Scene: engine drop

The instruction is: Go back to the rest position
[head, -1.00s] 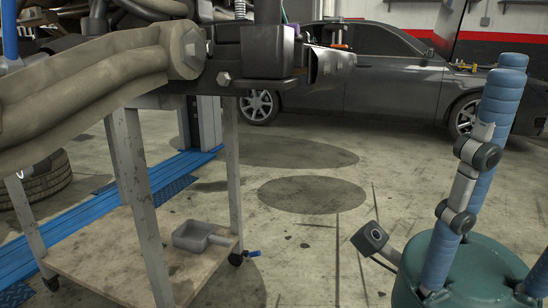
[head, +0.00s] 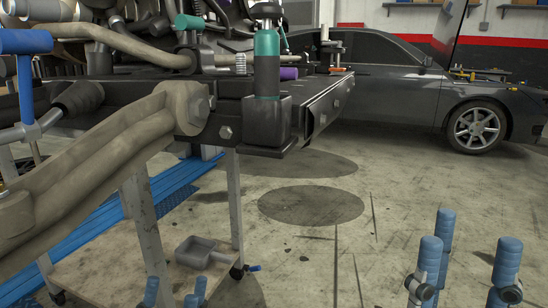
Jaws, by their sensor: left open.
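My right gripper (head: 466,260) shows at the lower right of the head view. Its blue fingers point upward and stand apart, with nothing seen between them; its palm is below the picture edge. My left gripper (head: 176,295) is at the bottom edge left of centre. Only its blue fingertips show, apart and in front of the cart's lower shelf; the rest is cut off. The engine assembly (head: 190,112) fills the upper left, carried above a metal-legged cart (head: 145,225). Both grippers appear lower in the picture than the engine, and neither holds anything that I can see.
A dark grey car (head: 385,85) stands behind on the right. A grey pan (head: 197,252) sits on the cart's lower shelf. Blue lift rails (head: 170,185) lie on the floor at left. The concrete floor (head: 330,250) between cart and car is clear.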

